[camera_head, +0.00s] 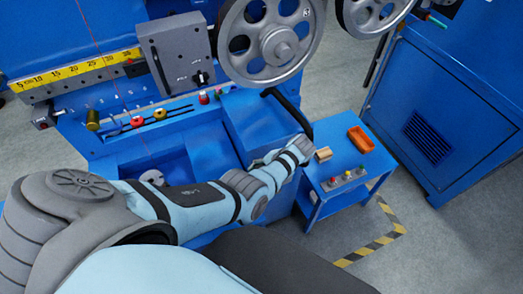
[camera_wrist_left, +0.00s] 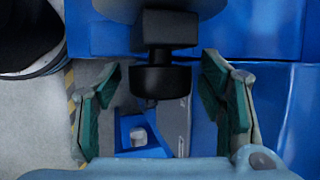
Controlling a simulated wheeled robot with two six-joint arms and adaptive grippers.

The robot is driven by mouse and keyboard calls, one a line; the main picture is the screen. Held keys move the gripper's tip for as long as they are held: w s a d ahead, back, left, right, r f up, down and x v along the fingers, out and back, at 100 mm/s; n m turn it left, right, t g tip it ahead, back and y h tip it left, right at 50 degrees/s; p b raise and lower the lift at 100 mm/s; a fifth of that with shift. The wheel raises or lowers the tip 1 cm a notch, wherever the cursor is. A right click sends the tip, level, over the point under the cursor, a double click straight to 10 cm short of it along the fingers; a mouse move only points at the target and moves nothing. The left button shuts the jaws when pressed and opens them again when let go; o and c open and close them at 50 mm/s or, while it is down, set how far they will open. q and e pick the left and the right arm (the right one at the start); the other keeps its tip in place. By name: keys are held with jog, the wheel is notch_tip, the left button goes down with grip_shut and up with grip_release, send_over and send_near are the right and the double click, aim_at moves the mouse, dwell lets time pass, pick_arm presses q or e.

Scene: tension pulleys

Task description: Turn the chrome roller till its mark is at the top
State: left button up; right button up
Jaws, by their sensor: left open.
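A small silvery round part (camera_head: 152,177), perhaps the chrome roller, sits low in the blue machine in the head view, partly hidden behind my left arm. I cannot make out a mark on it. My left arm reaches right across the machine's front, and its wrist end lies beside the small blue table. In the left wrist view my left gripper (camera_wrist_left: 160,66) is open, with green-padded fingers apart. A dark knob-like cylinder (camera_wrist_left: 165,79) shows between the fingers; I cannot tell whether they touch it. My right gripper is not in view.
Large spoked pulleys (camera_head: 271,40) stand above the machine's blue bed. The small blue table (camera_head: 324,191) carries an orange tray (camera_head: 361,139), a tan block (camera_head: 323,154) and a button box. A blue cabinet (camera_head: 455,105) stands at right.

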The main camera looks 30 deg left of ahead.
pick_arm(q)
jog(key=v, duration=1.2)
